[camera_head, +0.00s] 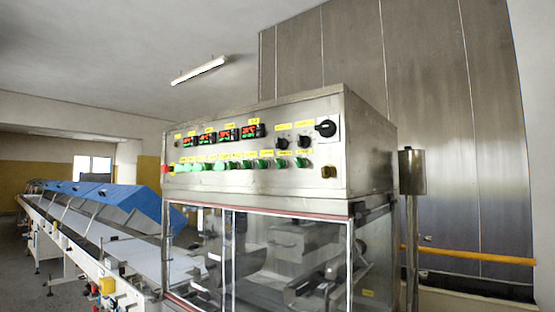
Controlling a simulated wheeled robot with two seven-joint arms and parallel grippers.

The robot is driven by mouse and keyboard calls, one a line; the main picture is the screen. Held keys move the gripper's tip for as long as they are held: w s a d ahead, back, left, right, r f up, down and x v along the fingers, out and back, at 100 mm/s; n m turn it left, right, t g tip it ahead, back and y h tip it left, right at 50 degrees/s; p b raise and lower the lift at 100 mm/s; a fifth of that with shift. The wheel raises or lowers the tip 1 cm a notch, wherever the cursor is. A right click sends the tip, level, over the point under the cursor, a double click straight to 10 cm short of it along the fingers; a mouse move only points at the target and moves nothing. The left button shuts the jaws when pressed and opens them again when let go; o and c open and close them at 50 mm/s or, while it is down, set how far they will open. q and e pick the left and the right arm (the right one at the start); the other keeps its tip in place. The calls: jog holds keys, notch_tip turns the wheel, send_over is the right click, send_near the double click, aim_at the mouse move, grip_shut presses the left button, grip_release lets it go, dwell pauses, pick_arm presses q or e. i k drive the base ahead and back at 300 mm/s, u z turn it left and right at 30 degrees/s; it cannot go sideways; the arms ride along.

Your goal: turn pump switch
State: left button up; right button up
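A steel control box (365,150) faces me in the middle of the view, on top of a glass-sided machine. Its front panel has a large black rotary knob (326,128) at the upper right. Two smaller black knobs, a left one (282,143) and a right one (303,142), sit beside it under yellow labels. Lower down is a row of green buttons or switches (219,165). The labels are too small to read, so I cannot tell which control is the pump switch. Neither of my grippers is in view.
Red-lit displays (227,134) run along the panel's upper left. The glass cabinet (270,260) is below. A conveyor (125,250) with blue covers (130,200) stretches away left. At right stand a metal post (412,230) and a yellow rail (470,256) before a steel wall.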

aim_at(220, 165)
jog(key=k, duration=0.55)
jog(key=z, duration=0.75)
jog(key=i, duration=1.3)
jog(key=u, duration=0.9)
